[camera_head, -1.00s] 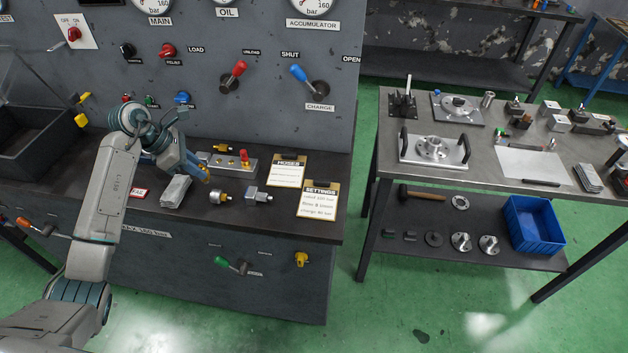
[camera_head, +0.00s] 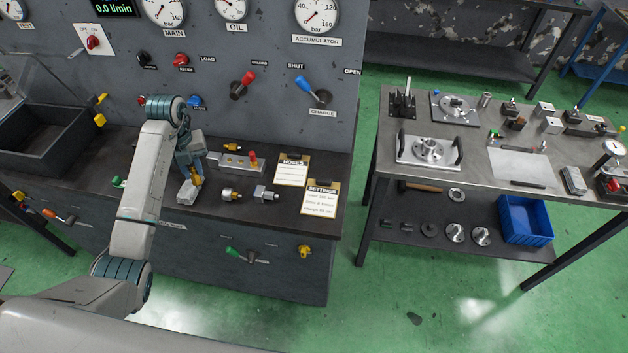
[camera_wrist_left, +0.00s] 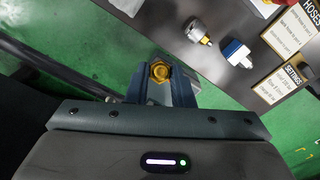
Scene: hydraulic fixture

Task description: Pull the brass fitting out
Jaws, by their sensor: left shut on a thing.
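My left gripper (camera_head: 196,180) is shut on the brass fitting (camera_head: 197,181), just left of the grey manifold block (camera_head: 228,161) on the bench. In the left wrist view the brass fitting (camera_wrist_left: 160,72) shows its hexagonal face between the two blue fingers of my left gripper (camera_wrist_left: 160,88). In the head view the fitting is small and partly hidden by the fingers; it appears apart from the manifold. The manifold carries a red-capped part (camera_head: 253,158). My right gripper is not in view.
A light grey block (camera_head: 187,194) lies close under my left gripper. A dark bin (camera_head: 45,140) stands left. The panel with levers rises behind.

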